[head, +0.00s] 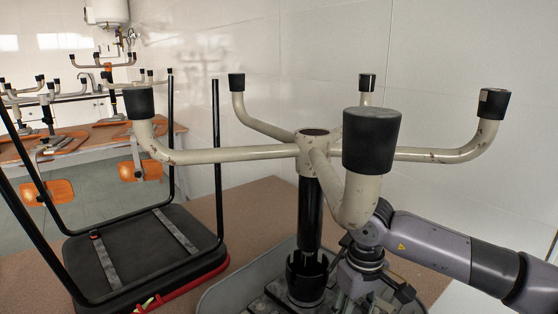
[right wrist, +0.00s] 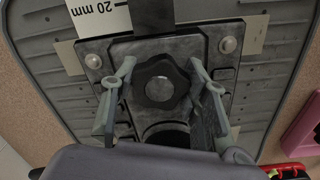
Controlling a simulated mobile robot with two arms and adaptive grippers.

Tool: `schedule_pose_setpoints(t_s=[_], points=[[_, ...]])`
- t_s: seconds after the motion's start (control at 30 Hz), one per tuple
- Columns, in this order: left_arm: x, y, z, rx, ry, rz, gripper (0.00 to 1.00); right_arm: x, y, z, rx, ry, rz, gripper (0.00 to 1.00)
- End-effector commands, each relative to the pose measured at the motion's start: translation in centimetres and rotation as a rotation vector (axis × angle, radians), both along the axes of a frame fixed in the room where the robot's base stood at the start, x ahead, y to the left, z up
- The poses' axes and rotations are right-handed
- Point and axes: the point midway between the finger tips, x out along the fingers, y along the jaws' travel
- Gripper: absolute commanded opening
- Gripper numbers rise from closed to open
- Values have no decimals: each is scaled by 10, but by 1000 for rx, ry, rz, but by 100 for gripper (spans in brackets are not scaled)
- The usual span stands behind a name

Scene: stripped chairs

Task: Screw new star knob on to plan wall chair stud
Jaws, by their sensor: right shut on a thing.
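An upturned chair stands in front of me with beige legs (head: 225,155) and black caps. Its black column (head: 309,215) runs down to a metal plate on its underside; the plate (right wrist: 90,60) fills the middle of the right wrist view. A black star knob (right wrist: 159,84) lies between the fingers of my right gripper (right wrist: 161,76), over the plate. My right gripper (head: 362,290) is shut on it, low beside the column. The stud is hidden, so I cannot tell whether the knob sits on it. My left gripper is not in view.
Another upturned chair with a black frame and black seat (head: 145,250) lies at the left on the brown table (head: 255,200). A white wall rises close behind. A "20 mm" label (right wrist: 97,12) and a pink object (right wrist: 303,125) show in the wrist view.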

Motion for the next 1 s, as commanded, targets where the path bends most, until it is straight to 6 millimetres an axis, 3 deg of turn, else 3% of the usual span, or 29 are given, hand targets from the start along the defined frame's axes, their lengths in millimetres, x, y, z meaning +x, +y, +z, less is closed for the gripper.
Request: schedule_pose_setpoints(t_s=[0.33, 0.47, 0.5, 0.83, 1.0], points=[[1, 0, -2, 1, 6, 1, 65, 0, 0, -3, -1, 2, -62, 0], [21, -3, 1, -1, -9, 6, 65, 0, 0, -4, -1, 2, -229, 0], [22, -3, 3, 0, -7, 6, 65, 0, 0, -2, -1, 2, -250, 43], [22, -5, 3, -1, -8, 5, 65, 0, 0, -2, -1, 2, -242, 65], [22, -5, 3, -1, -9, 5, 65, 0, 0, -1, 0, 1, -242, 65]])
